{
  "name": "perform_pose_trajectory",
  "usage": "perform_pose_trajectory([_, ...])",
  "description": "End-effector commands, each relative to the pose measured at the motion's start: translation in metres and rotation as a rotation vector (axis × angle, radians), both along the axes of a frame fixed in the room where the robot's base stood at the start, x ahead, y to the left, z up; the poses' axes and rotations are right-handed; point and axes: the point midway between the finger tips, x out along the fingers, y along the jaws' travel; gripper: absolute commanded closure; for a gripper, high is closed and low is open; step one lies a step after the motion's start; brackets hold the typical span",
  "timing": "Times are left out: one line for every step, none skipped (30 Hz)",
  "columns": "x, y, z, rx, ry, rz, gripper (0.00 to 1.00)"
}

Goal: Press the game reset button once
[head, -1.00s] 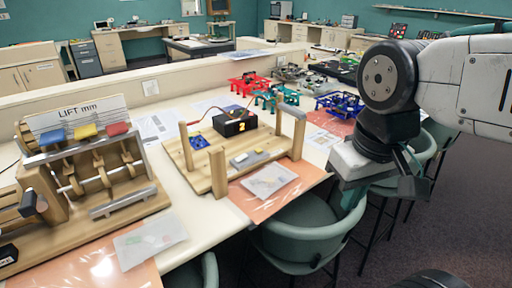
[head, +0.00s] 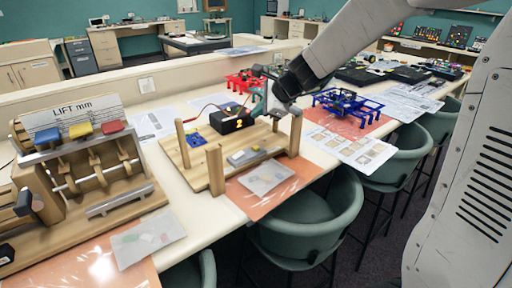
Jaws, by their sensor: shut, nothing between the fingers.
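A wooden game board (head: 200,171) with upright posts stands on the pale bench, left of the picture's middle. It carries a black box (head: 232,120) with a yellow mark and a wire, a small blue part (head: 193,140), and a grey plate (head: 247,156) near its front edge. I cannot tell for sure which part is the reset button. My gripper (head: 276,114) is shut and empty. In the picture it is right of the black box and beside the right rear post, over the back of the board. Its fingertips are small, and I cannot tell whether they touch anything.
A wooden lift stand (head: 130,200) with blue, yellow and red keys is at the left. A blue frame (head: 347,103) and a red frame (head: 243,82) stand further along the bench. Papers (head: 352,146) lie to the right. Green chairs (head: 310,220) line the front edge.

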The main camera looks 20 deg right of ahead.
Motion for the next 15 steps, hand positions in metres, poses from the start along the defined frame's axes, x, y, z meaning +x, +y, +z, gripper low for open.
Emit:
perform_pose_trajectory([0.0054, -0.0025, -0.0033, 0.015, 0.006, -0.027, 1.0])
perform_pose_trajectory([0.0076, -0.0036, -0.0039, 0.022, 0.007, -0.04, 1.0])
perform_pose_trajectory([0.0092, -0.0043, -0.0043, 0.028, 0.009, -0.051, 1.0])
perform_pose_trajectory([0.0098, -0.0047, -0.0044, 0.031, 0.008, -0.054, 1.0])
perform_pose_trajectory([0.0101, -0.0048, -0.0044, 0.032, 0.008, -0.056, 1.0])
perform_pose_trajectory([0.0099, -0.0047, -0.0043, 0.032, 0.008, -0.056, 1.0])
perform_pose_trajectory([0.0097, -0.0047, -0.0042, 0.031, 0.009, -0.055, 1.0])
perform_pose_trajectory([0.0097, -0.0046, -0.0042, 0.031, 0.008, -0.054, 1.0])
perform_pose_trajectory([0.0096, -0.0045, -0.0041, 0.03, 0.008, -0.054, 1.0])
perform_pose_trajectory([0.0095, -0.0045, -0.0041, 0.03, 0.008, -0.054, 1.0])
perform_pose_trajectory([0.0095, -0.0044, -0.0042, 0.03, 0.008, -0.054, 1.0])
perform_pose_trajectory([0.0094, -0.0044, -0.0043, 0.029, 0.009, -0.053, 1.0])
perform_pose_trajectory([0.0093, -0.0044, -0.0047, 0.029, 0.009, -0.053, 1.0])
perform_pose_trajectory([0.0092, -0.0043, -0.0055, 0.029, 0.009, -0.053, 1.0])
perform_pose_trajectory([0.0092, -0.0042, -0.0071, 0.03, 0.009, -0.051, 1.0])
